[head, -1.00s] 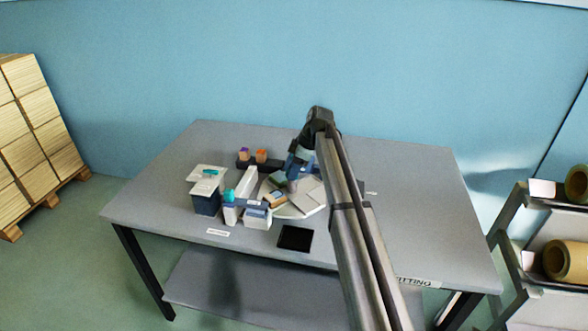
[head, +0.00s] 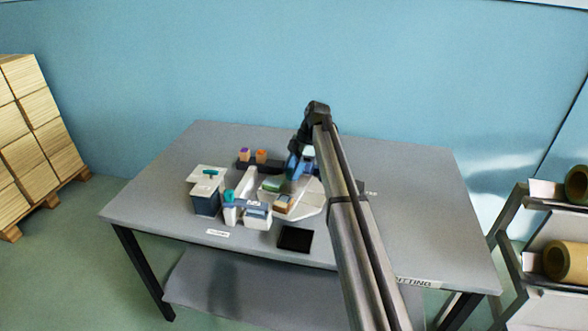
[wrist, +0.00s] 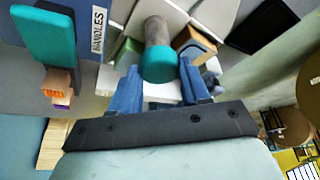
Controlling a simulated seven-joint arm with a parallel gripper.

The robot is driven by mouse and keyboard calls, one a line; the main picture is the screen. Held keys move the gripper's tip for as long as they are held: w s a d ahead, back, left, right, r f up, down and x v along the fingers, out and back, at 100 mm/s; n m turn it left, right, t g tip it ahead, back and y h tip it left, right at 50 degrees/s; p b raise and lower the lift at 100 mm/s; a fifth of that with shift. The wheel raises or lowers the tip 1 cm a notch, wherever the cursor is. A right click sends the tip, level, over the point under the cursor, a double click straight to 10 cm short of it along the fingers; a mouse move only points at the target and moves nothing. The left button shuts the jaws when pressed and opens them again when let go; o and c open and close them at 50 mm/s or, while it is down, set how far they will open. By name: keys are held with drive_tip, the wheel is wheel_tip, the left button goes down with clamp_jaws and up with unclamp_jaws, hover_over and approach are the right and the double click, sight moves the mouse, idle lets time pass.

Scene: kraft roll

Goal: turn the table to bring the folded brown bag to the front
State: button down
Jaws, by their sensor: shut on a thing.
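The white turntable (head: 313,207) lies on the grey table. The folded brown bag (head: 283,203) appears to be the small brown piece with a pale top at its front left; a tan-edged piece also shows in the wrist view (wrist: 196,43). A green piece (head: 272,184) lies behind it. My gripper (head: 293,172) is over the turntable's back part. In the wrist view its blue fingers (wrist: 161,82) are shut on a grey post with a teal end (wrist: 159,62). The arm and gripper hide the turntable's back right.
A dark bin (head: 206,203) and a white holder (head: 257,217) stand close by on the left and front. A black pad (head: 295,238) lies in front. A dark rack with purple and orange pieces (head: 253,157) stands behind. The table's right side is clear.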

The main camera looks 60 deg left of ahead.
drive_tip(key=shift+n+h, duration=0.4)
drive_tip(key=shift+n, duration=0.6)
drive_tip(key=c, duration=0.5)
unclamp_jaws()
drive_tip(key=shift+c, duration=0.2)
drive_tip(key=v, duration=1.3)
drive_tip(key=shift+r, duration=0.35)
drive_tip(key=shift+w, duration=0.1)
